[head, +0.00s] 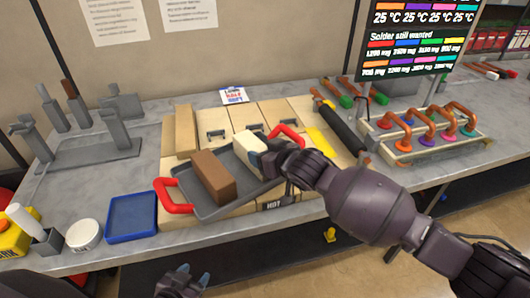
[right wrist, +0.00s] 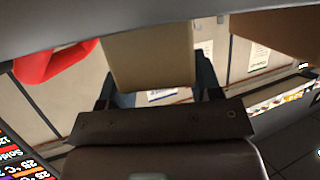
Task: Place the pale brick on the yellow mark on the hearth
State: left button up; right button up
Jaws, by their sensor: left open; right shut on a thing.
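The pale brick (head: 247,148) is at the back right part of a grey tray (head: 227,207) with red handles. My right gripper (head: 268,158) is shut on it; the right wrist view shows the brick (right wrist: 150,55) between the two fingers. I cannot tell whether the brick touches the tray floor. The yellow mark (head: 322,143) lies on the pale hearth (head: 292,115), right of the tray and partly hidden by my right arm. My left gripper (head: 187,283) is open and empty at the bottom, in front of the bench.
A brown brick (head: 213,177) lies in the tray. A tan block (head: 185,131) stands on the hearth's left. A dark-handled tool (head: 340,127) lies right of the mark. A blue tray (head: 132,217) is at the left, and a rack of copper pipes (head: 425,135) at the right.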

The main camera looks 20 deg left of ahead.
jog(key=o, duration=1.5)
jog(key=shift+f, duration=0.1)
jog(key=shift+o, duration=0.2)
jog(key=shift+f+b, duration=0.15)
jog(key=shift+b, duration=0.3)
jog(key=p+v, duration=0.1)
jog(key=v, duration=1)
jog(key=shift+w, duration=0.25)
jog(key=shift+d, duration=0.1)
